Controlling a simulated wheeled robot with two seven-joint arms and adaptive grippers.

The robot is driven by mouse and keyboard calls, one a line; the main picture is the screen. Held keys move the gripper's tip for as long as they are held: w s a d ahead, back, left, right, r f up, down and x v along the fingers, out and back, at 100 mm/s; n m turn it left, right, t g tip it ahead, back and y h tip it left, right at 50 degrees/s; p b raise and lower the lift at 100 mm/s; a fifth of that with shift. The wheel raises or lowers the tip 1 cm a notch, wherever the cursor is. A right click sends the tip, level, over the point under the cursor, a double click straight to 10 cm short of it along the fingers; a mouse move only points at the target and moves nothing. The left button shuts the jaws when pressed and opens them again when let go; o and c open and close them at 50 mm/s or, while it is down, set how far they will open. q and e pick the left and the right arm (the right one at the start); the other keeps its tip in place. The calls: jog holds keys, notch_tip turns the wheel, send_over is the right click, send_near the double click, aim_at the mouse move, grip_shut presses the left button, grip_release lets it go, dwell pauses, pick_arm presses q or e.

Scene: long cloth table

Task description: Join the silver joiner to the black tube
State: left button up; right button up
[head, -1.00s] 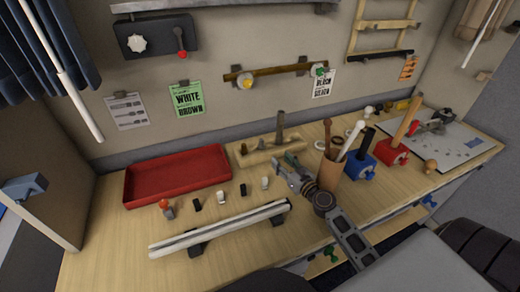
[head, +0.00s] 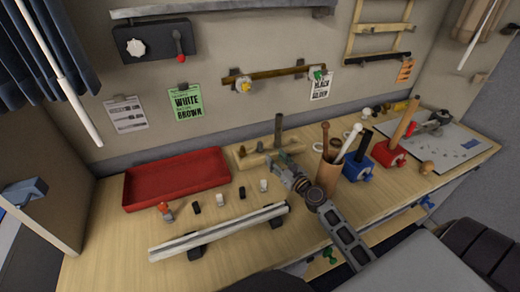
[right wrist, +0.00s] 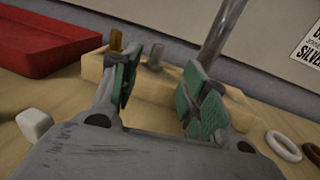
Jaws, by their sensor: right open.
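A wooden block (head: 243,161) stands at the back of the table, behind my right gripper (head: 285,162). In the right wrist view the block (right wrist: 150,85) carries a short silver peg (right wrist: 155,57), which looks like the silver joiner, and a brass peg (right wrist: 117,38). The silver peg appears between my open green-padded fingers (right wrist: 160,88); nothing is gripped. A tall grey tube (right wrist: 222,30) rises at the block's right. The black tube (head: 366,145) stands upright in a blue clamp (head: 357,169) to the right. My left gripper is out of view.
A brown cup (head: 327,178) with sticks stands close right of my gripper. A red tray (head: 175,180) lies left. A long pale rail (head: 215,229) lies in front, with small black and white pieces behind it. A red clamp (head: 388,154) stands right of the blue one.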

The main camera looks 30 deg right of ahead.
aim_at(261, 144)
jog(key=shift+w+a, duration=0.1)
jog(key=shift+w, duration=1.25)
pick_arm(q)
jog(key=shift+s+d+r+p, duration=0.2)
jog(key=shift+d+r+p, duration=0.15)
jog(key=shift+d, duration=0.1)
pick_arm(e)
jog(key=shift+w+a, duration=0.2)
jog(key=shift+w, duration=1.2)
jog(key=shift+w+a+r, duration=0.1)
jog(key=shift+w+a, duration=0.05)
jog(key=shift+w, duration=0.55)
jog(key=shift+w+a, duration=0.1)
jog(key=shift+w, duration=0.55)
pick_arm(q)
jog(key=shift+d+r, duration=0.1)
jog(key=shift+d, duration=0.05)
pick_arm(e)
jog(key=shift+w+a, duration=0.15)
jog(key=shift+w, duration=1.05)
grip_shut()
pick_arm(q)
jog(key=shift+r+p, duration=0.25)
jog(key=shift+p, duration=0.05)
pick_arm(e)
jog(key=shift+r, duration=0.25)
